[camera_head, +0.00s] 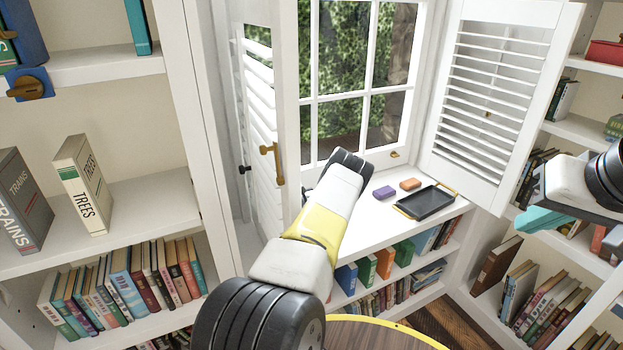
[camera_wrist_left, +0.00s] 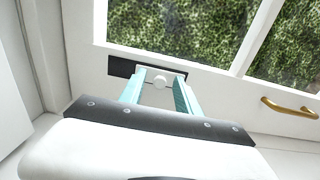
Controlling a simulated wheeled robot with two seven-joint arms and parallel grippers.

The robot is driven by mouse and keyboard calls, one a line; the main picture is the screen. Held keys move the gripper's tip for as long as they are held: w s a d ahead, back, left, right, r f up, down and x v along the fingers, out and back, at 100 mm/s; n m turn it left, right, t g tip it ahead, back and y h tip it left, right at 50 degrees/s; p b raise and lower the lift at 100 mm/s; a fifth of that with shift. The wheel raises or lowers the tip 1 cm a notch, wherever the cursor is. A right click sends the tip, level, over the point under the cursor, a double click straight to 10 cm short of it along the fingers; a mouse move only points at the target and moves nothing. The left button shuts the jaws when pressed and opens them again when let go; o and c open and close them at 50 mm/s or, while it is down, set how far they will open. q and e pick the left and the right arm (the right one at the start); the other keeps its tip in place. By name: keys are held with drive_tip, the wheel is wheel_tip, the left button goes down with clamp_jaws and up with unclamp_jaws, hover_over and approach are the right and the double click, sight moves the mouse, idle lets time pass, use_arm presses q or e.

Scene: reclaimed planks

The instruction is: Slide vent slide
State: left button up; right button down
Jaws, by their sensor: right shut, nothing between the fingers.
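A small gap seems to show on each side, but contact is hard to tell. In the head view my left arm reaches to the window's foot and hides the vent slide and the left fingers. My right gripper (camera_head: 540,219) is shut and empty at the right, before the bookshelf.
Louvred shutters (camera_head: 489,95) stand open beside the window. A brass handle (camera_wrist_left: 288,108) is on the frame, right of my fingers. A black tray (camera_head: 427,203), a purple block (camera_head: 384,193) and an orange block (camera_head: 410,184) lie on the sill. Bookshelves flank both sides.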

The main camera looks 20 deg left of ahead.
use_arm(q)
clamp_jaws()
idle(1.4)
